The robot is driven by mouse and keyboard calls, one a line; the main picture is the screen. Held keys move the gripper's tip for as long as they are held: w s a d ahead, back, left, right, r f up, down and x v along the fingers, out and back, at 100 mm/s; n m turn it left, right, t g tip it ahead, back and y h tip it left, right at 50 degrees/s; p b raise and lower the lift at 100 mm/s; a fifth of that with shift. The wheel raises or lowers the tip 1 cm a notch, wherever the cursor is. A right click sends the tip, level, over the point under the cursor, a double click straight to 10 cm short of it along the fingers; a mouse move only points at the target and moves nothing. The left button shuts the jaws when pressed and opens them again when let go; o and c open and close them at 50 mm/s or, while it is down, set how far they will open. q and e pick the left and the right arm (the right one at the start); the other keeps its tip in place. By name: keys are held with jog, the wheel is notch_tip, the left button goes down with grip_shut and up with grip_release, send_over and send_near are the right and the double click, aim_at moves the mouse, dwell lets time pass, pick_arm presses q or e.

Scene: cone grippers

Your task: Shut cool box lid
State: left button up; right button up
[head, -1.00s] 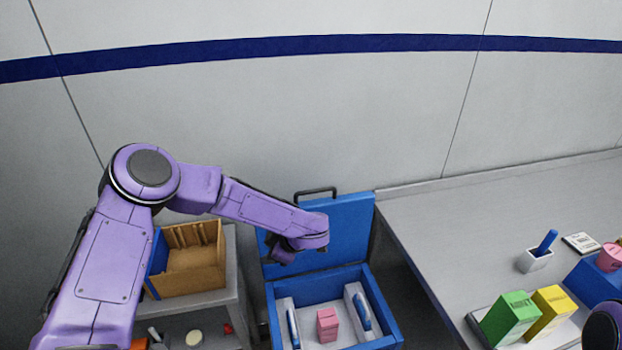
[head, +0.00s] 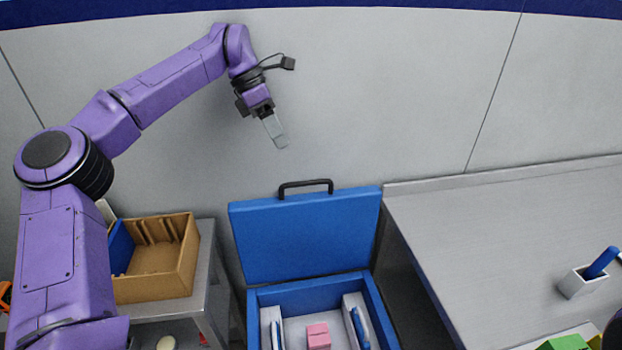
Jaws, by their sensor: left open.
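The blue cool box (head: 376,309) stands low between the shelf and the counter. Its lid (head: 305,238) is open and stands upright at the back, with a dark handle (head: 305,185) on its top edge. Inside the box are a pink carton (head: 318,336) and white-and-blue items along both sides. My left gripper (head: 277,132) is raised above the lid, apart from it, with its grey fingers pointing down. It is open and holds nothing that I can see. My right gripper is not in view; only a dark part of that arm shows at the right edge.
A tan open bin (head: 187,262) with a blue item stands on the grey shelf (head: 212,292) at the left. A grey counter (head: 480,235) at the right carries a white holder (head: 577,284) and a green box (head: 565,342). The wall is behind the lid.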

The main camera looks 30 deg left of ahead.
pick_arm(q)
jog(key=p, duration=0.1)
send_over(301, 194)
notch_tip(301, 194, down, 10)
jog(key=shift+f, duration=0.1)
grip_shut()
